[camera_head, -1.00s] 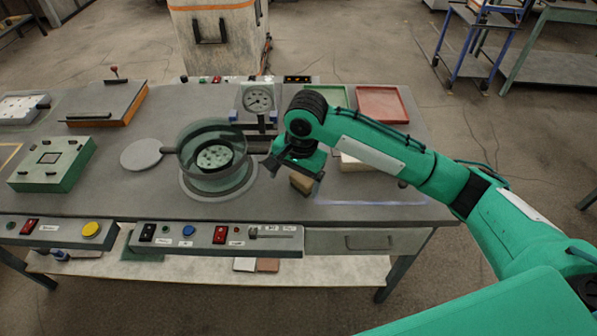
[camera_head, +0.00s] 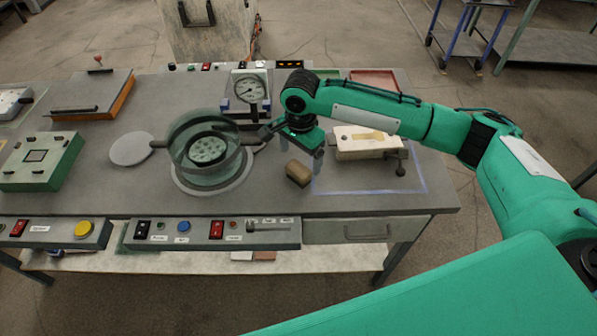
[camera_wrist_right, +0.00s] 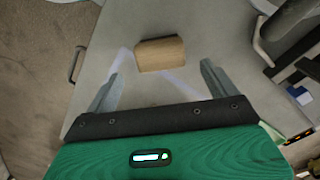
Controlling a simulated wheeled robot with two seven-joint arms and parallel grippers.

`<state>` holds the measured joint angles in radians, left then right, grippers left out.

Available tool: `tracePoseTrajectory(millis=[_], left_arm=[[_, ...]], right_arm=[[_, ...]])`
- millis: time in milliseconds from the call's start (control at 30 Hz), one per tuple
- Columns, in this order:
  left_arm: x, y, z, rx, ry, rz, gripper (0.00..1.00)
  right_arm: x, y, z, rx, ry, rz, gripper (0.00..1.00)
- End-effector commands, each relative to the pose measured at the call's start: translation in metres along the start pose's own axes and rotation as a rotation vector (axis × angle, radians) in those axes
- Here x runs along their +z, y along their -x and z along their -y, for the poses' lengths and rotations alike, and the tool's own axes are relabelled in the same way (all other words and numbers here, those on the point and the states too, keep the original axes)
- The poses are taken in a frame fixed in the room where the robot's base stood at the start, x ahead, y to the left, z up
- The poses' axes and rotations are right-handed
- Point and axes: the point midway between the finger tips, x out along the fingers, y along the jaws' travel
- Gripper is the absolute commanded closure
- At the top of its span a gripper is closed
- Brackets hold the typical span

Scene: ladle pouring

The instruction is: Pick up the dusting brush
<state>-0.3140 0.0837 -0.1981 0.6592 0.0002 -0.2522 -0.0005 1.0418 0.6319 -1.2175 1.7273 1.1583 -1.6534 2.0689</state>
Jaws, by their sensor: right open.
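The dusting brush (camera_head: 298,173) appears as a small brown wooden block with a darker side, lying on the grey workbench right of the round glass-walled vessel. In the right wrist view the brush (camera_wrist_right: 160,54) shows a light wooden top, beyond and roughly between the fingertips. My right gripper (camera_head: 292,143) is open and empty, just behind the brush in the head view and apart from it. Its two grey fingers also show spread in the right wrist view (camera_wrist_right: 159,72). My left gripper is not in view.
The glass-walled vessel (camera_head: 205,172) stands close left of the brush. A dial gauge (camera_head: 250,89) is behind it. A pale block with a clamp (camera_head: 365,153) lies to the right, near red (camera_head: 374,77) and green trays. The bench in front of the brush is clear.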

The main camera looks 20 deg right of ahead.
Motion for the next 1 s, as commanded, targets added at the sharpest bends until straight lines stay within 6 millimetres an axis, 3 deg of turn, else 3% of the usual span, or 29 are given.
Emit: tracePoseTrajectory(millis=[267, 400, 700, 900, 1000], left_arm=[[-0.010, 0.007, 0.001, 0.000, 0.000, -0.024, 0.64], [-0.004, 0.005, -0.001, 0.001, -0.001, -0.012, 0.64], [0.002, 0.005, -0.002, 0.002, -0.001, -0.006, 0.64], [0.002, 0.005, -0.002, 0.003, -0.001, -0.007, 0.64], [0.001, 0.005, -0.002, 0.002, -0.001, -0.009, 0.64]], right_arm=[[0.005, -0.031, 0.001, 0.003, 0.000, 0.000, 0.11], [0.005, -0.049, 0.001, 0.001, 0.001, 0.000, 0.11], [0.006, -0.054, 0.001, 0.000, 0.002, 0.000, 0.11], [0.005, -0.054, 0.001, 0.000, 0.002, 0.000, 0.50], [0.005, -0.054, 0.001, 0.000, 0.002, 0.000, 0.64]])
